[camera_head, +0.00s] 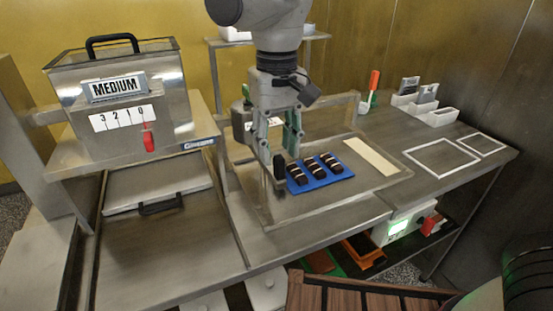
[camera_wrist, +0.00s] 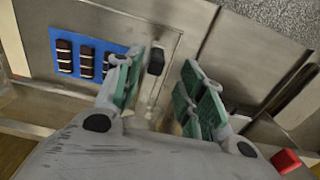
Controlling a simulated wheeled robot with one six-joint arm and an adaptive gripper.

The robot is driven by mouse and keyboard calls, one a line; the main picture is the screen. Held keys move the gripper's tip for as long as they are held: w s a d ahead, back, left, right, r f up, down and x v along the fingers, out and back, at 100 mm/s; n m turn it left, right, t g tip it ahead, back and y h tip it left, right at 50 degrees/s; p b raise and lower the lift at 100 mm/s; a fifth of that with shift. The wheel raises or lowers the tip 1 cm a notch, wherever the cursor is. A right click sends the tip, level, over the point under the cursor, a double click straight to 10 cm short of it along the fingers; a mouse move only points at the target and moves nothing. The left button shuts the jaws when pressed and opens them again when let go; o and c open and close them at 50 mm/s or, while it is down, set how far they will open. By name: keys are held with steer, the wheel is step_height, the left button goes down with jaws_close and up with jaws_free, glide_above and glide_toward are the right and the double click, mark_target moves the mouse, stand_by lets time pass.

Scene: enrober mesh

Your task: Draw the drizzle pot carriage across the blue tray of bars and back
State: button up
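The blue tray (camera_head: 322,181) lies on the bench frame and holds three dark bars (camera_head: 314,168) with pale bands across them. It also shows at upper left in the wrist view (camera_wrist: 76,52). My gripper (camera_head: 279,152) is just left of the tray, pointing down, its green-padded fingers apart. In the wrist view, a black handle (camera_wrist: 156,61) on a metal strip shows in the gap between the fingers, and neither pad visibly touches it. The handle (camera_head: 279,167) appears below the fingers in the head view.
A metal tank (camera_head: 118,98) marked MEDIUM, with a red lever (camera_head: 149,138), stands at left. A pale strip (camera_head: 371,156) lies right of the tray. White bins (camera_head: 428,108) and white outlined squares (camera_head: 442,158) are farther right. The front bench is clear.

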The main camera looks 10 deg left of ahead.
step_height(320, 180, up, 8)
steer(key=shift+f, duration=0.25)
glide_above(282, 160)
step_height(282, 160, down, 5)
steer(key=shift+f, duration=0.15)
step_height(282, 160, down, 8)
steer(key=shift+r, duration=0.2)
jaws_close()
